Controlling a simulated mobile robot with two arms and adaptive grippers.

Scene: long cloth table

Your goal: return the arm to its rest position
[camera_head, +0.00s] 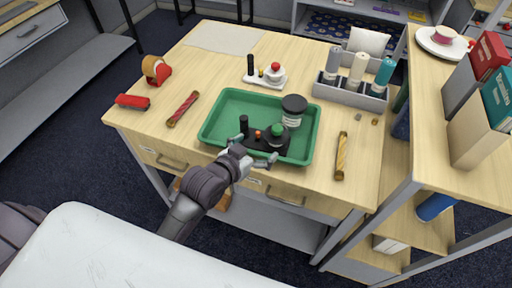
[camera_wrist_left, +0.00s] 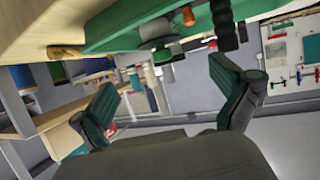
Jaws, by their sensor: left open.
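My left arm comes in from the lower left in the head view. My left gripper (camera_head: 252,165) is at the front edge of the green tray (camera_head: 213,121), with its fingers spread. In the left wrist view the left gripper (camera_wrist_left: 165,108) is open and nothing is between its fingers. The tray's green side (camera_wrist_left: 122,30) shows above the fingers there. A black holder (camera_head: 262,142) with a green-topped piece and small knobs is in the tray, just beyond the gripper. A dark-lidded jar (camera_head: 292,110) is also in the tray. My right gripper is not in view.
A yellow stick (camera_head: 341,156) lies right. A grey bottle rack (camera_head: 350,92) stands behind right. A shelf with books (camera_head: 478,128) borders the table's right side.

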